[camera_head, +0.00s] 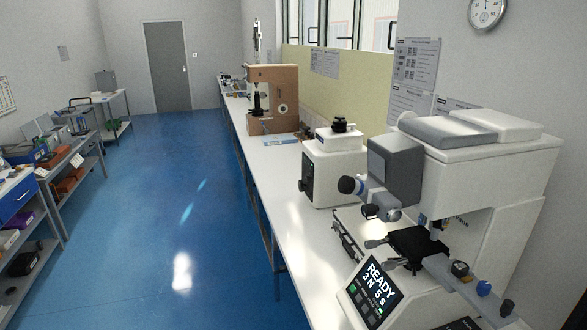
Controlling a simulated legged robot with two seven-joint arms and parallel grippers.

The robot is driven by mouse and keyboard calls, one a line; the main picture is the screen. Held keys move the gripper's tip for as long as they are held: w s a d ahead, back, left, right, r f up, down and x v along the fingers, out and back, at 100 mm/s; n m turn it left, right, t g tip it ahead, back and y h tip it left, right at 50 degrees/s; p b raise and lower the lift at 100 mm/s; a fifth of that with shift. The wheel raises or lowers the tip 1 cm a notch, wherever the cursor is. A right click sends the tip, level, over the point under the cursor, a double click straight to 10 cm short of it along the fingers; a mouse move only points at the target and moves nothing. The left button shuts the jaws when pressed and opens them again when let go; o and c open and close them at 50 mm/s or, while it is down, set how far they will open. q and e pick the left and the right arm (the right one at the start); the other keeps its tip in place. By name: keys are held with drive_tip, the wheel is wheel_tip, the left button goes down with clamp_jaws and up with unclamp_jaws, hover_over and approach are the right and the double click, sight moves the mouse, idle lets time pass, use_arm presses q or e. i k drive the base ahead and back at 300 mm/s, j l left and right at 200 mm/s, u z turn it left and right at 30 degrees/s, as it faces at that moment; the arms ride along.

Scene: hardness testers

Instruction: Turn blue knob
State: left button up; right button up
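A blue knob (484,287) stands on a narrow grey bar (442,270) at the lower right, at the front of a large white hardness tester (505,165). A black knob (460,269) is on its left on the same bar, and another dark knob (506,307) is on its right. A tilted display (375,290) on the tester reads "READY 3N 5s". Neither of my grippers is in view, so nothing is seen touching the blue knob.
A long white bench (285,190) runs away along the right wall, carrying a smaller white tester (330,170) and a brown tester (272,95). The blue floor (165,200) is open. Shelves with boxes (60,165) line the left. A grey door (167,68) is at the back.

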sight(483, 289)
drive_tip(key=z, duration=1.2)
